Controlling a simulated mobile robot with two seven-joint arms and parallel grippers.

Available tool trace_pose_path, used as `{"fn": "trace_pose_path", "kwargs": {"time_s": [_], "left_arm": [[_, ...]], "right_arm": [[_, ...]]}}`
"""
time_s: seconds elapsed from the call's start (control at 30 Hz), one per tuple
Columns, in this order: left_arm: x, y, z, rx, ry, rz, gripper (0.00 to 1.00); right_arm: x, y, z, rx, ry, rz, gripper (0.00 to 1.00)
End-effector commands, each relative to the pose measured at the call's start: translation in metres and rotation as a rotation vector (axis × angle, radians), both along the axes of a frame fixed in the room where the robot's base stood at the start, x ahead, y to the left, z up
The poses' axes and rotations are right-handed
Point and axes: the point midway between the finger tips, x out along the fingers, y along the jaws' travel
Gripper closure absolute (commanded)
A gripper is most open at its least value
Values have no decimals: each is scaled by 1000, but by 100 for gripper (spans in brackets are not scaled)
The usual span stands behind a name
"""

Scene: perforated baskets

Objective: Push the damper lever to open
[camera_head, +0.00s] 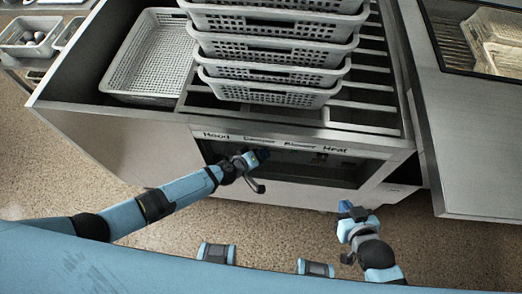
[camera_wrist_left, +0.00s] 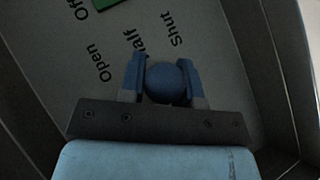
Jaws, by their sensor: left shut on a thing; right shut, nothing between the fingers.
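The damper lever shows as a round blue knob (camera_wrist_left: 168,82) in the left wrist view. My left gripper (camera_wrist_left: 166,78) is shut on it, with one finger on each side. The words Open (camera_wrist_left: 100,60), Half and Shut are printed on the plate beyond the knob; the lever's shaft is hidden. In the head view my left gripper (camera_head: 256,158) is at the dark recessed front panel (camera_head: 300,160), below the lettering. My right gripper (camera_head: 352,211) is shut and empty, in front of the cabinet and to the right, apart from the panel.
Stacked perforated baskets (camera_head: 275,52) stand on the cabinet's slatted top. A single wide basket (camera_head: 150,60) sits in the left bay. A metal counter (camera_head: 475,150) stands at the right. The speckled floor (camera_head: 160,245) in front is clear. A green piece (camera_wrist_left: 112,3) shows at the wrist view's top.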

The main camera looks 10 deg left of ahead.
Motion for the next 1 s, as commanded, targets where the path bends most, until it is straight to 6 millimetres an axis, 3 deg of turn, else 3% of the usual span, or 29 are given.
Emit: {"fn": "trace_pose_path", "kwargs": {"time_s": [0.6, 0.63, 0.73, 1.0], "left_arm": [[0, -1, 1, -2, 25, -1, 100], [0, -1, 1, -2, 25, -1, 65], [0, -1, 1, -2, 25, 0, 44], [0, 0, 2, 0, 25, 0, 44]], "right_arm": [[-2, 0, 5, -8, -6, 6, 100], [-2, 0, 5, -8, -6, 6, 100], [-2, 0, 6, -8, -7, 6, 100], [-2, 0, 7, -8, -7, 6, 100]]}}
